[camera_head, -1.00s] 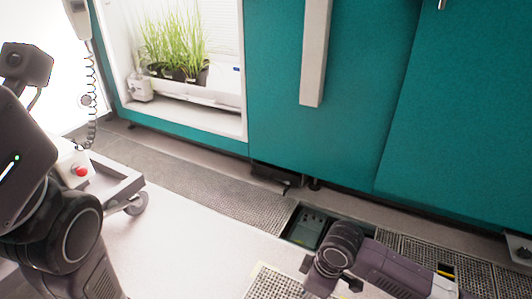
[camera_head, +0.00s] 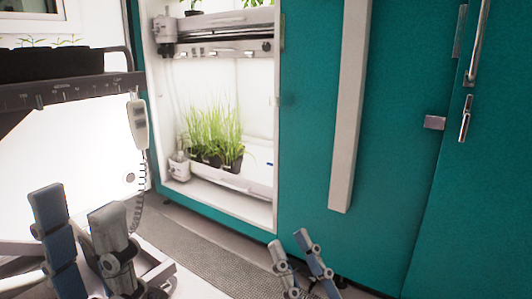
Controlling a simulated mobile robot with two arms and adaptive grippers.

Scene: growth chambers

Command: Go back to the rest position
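My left gripper (camera_head: 76,202) is at the lower left of the head view, in front of a bright white panel. Its two blue-grey fingers point up with a gap between them, open and empty. My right gripper (camera_head: 289,240) is at the bottom centre, in front of the foot of the teal chamber front (camera_head: 303,190). Its two fingers also stand apart, with nothing between them. Most of both arms is out of view below the picture.
An open growth chamber holds grass-like plants (camera_head: 212,135) in dark pots on a white tray (camera_head: 250,183). A shelf above holds more plants. A handset (camera_head: 138,122) with a coiled cord hangs at the left. A floor grating (camera_head: 215,262) runs along the chamber's base.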

